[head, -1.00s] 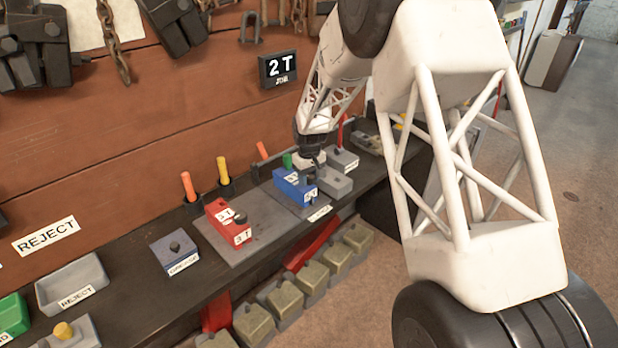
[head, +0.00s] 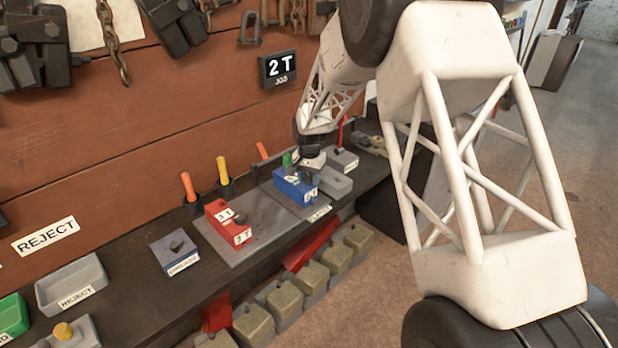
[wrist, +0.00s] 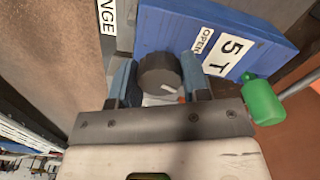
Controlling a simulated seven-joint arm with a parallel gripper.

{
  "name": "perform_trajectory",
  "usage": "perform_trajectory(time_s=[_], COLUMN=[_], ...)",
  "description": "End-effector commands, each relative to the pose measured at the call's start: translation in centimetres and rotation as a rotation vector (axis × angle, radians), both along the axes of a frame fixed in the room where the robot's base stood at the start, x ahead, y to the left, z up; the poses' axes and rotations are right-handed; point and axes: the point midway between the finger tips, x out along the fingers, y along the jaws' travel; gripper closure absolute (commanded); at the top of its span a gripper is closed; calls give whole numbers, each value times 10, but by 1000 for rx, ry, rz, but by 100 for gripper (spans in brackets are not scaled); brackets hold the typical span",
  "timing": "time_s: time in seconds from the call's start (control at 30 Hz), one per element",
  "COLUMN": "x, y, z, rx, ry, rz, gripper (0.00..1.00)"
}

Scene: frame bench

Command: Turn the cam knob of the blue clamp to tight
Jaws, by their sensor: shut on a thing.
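The blue clamp (head: 291,190) sits on a grey plate on the bench in the head view. In the wrist view the blue clamp (wrist: 262,38) carries labels reading "5 T" and "OPEN". Its dark round cam knob (wrist: 159,72) lies between the two blue-grey fingers of my gripper (wrist: 160,80). The gripper is shut on the knob, one finger on each side. A small orange mark and a pale patch show beside the knob. In the head view my gripper (head: 308,173) is over the clamp's right end and partly hides the knob.
A green cylinder (wrist: 263,102) is close to the clamp and gripper. A red block (head: 229,222) stands left on the plate, with a grey block (head: 335,183) to the right. Upright orange and yellow handles (head: 222,170) stand behind. The front edge has several olive blocks below.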

Motion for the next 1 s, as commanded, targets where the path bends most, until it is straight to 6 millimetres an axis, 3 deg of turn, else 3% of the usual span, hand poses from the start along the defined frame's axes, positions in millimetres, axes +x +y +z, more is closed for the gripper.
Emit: perform_trajectory(time_s=[1.0], x=[-2], y=[1], z=[-2], rx=[-1], ry=[3], rz=[-951], gripper=[80])
